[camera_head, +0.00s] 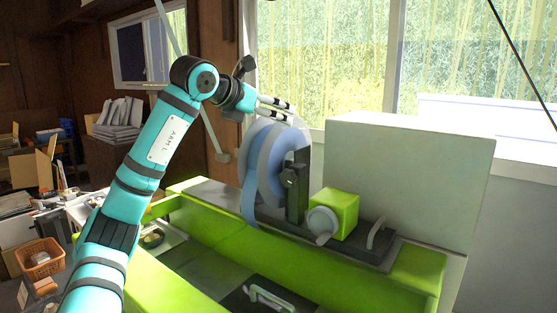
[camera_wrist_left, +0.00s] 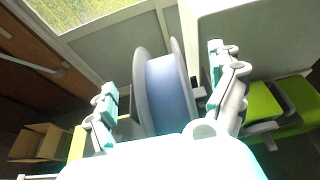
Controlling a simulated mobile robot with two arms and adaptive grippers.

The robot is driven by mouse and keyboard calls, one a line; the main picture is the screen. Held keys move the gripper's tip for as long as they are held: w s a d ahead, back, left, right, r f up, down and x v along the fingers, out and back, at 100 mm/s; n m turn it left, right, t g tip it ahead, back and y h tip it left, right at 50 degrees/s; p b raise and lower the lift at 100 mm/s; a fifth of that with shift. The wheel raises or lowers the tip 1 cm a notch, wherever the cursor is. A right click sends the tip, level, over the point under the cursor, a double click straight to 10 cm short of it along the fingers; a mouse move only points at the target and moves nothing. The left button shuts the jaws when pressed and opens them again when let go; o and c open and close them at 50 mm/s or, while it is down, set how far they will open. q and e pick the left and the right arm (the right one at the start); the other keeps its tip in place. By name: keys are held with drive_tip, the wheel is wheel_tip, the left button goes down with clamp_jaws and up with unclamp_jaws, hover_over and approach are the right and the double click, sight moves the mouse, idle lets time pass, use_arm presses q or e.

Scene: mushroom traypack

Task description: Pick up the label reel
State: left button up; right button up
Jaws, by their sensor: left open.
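The label reel (camera_head: 268,168) is a blue roll between pale grey flanges, upright on the dark holder of the green machine, with a blue strip hanging down its left side. In the left wrist view the reel (camera_wrist_left: 166,92) stands between the spread fingers. My left gripper (camera_head: 291,110) is open and empty at the top of the reel, with its fingers pointing right in the head view. The left wrist view shows the left gripper (camera_wrist_left: 165,72) with one finger on each side of the reel; I cannot tell whether they touch it. My right gripper is not in view.
A green box unit with a round grey part (camera_head: 343,207) sits right of the reel. A large pale cabinet (camera_head: 410,180) stands behind it, and a window (camera_head: 330,60) is at the back. An orange basket (camera_head: 40,260) is at the lower left.

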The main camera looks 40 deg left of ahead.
use_arm(q)
drive_tip(key=x, duration=0.3)
drive_tip(key=p+x, duration=0.1)
drive_tip(key=x, duration=0.1)
drive_tip(key=shift+w+a+f, duration=0.2)
drive_tip(key=shift+w+f, duration=0.05)
drive_tip(key=shift+f, duration=0.15)
drive_tip(key=shift+s, duration=0.1)
drive_tip(key=shift+r, duration=0.1)
drive_tip(key=shift+c, duration=1.1)
drive_tip(key=c, duration=1.4)
drive_tip(key=shift+c, duration=0.3)
drive_tip(key=shift+r, duration=0.15)
